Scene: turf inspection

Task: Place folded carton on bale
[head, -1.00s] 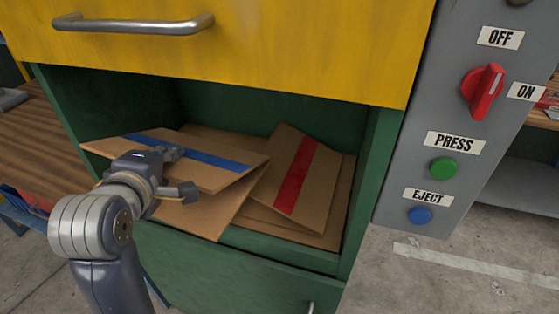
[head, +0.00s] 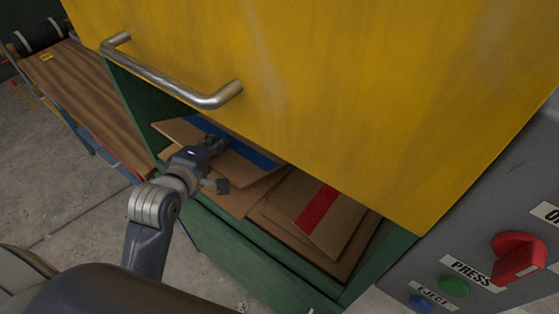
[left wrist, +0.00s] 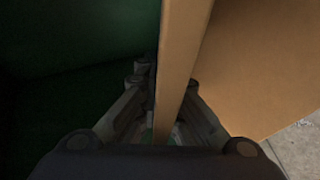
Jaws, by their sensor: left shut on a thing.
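A folded brown carton with a blue stripe (head: 246,152) is in the opening of the green baler chamber (head: 270,232). My left gripper (head: 214,166) is shut on its near edge. In the left wrist view the carton's edge (left wrist: 177,70) runs between the fingers (left wrist: 165,125). Beneath and to its right are other flat cartons, one with a red stripe (head: 318,208), lying in the chamber. Whether the blue-striped carton touches those below cannot be told. The inner part of the chamber is hidden by the yellow door. My right gripper is not in view.
The raised yellow door (head: 330,110) with its metal handle (head: 175,82) hangs over the opening. A grey control panel with a red switch (head: 518,256) and green button (head: 454,286) stands at right.

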